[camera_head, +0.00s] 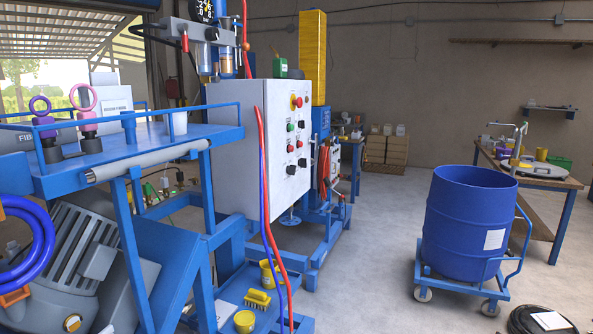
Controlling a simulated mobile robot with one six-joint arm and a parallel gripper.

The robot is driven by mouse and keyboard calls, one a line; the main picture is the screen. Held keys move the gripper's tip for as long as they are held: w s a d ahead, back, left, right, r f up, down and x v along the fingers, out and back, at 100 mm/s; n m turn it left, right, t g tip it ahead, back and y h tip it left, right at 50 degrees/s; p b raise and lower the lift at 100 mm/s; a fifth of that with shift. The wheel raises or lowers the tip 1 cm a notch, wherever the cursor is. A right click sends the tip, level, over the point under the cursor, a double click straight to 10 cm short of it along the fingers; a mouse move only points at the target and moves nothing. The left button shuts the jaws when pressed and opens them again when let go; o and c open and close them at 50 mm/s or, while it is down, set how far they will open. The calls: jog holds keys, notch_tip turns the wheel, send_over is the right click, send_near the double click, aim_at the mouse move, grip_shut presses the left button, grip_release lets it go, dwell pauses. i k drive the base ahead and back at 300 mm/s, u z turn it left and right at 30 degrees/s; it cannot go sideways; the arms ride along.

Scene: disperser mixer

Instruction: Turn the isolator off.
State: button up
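A grey control cabinet (228,135) stands in the middle left, its panel side turned to the right. A red control with yellow behind it (295,103) sits at the top of that panel. It may be the isolator, but it is too small to tell this or how its handle is set. Below it are green and red buttons (291,127) and several black knobs (291,169). My gripper is not in view.
Red and blue hoses (263,190) hang in front of the cabinet. A blue platform (150,145) with rails fills the left. A blue drum (467,215) stands on a wheeled dolly at right. Open floor (365,250) lies between cabinet and drum. A workbench (540,180) stands behind the drum.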

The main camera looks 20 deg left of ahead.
aim_at(291, 169)
jog(key=i, duration=1.3)
jog(key=z, duration=0.45)
jog(key=k, duration=0.15)
jog(key=u, duration=2.75)
jog(key=i, duration=0.45)
jog(key=z, duration=0.05)
